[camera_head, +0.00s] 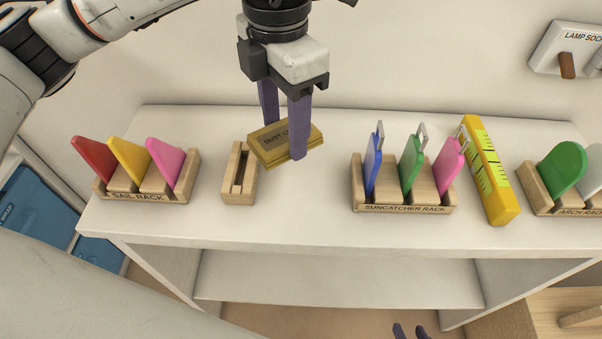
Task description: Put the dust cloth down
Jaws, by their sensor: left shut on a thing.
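The dust cloth (272,149) is a mustard-yellow folded block with dark lettering on top. My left gripper (283,140) comes down from above with purple fingers and is shut on it. The cloth is tilted and appears a little above the white shelf top (310,215). It is just right of a small slotted wooden holder (240,190) and overlaps its right edge in the picture. My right gripper (410,331) shows only its purple fingertips at the bottom edge, with a gap between them and nothing seen in it.
The sail rack (140,197) with red, yellow and pink pieces stands left. The suncatcher rack (405,209) with blue, green and pink pieces stands right of the cloth. A yellow level-like bar (503,205) and the arch rack (555,207) are further right. Shelf between holder and suncatcher rack is clear.

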